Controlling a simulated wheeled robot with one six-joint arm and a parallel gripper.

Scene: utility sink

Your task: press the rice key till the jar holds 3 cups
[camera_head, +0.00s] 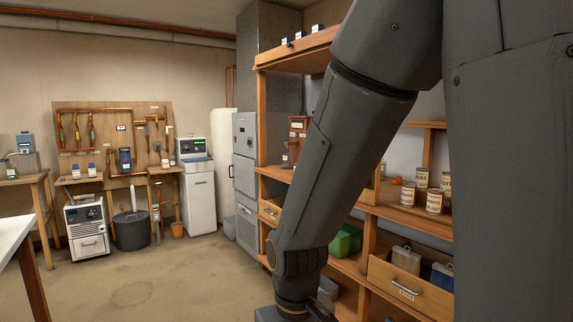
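I cannot make out a rice key or a jar being filled; labels are too small to read. A tall white machine (199,190) with a dark panel and a blue-green part on top stands at the back wall, and I cannot tell what it dispenses. A brown upright device (298,128) stands on the wooden shelf, partly beside my arm. My arm crosses the right half of the view and runs down to the bottom edge. My gripper is out of the picture below, so its fingers do not show.
Wooden shelves (300,48) fill the right, with labelled cans (435,201) and an open drawer (405,286) jutting out. A grey cabinet (246,170) stands at centre. A dark bin (131,230) and a white table corner (12,236) are left. The middle floor is clear.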

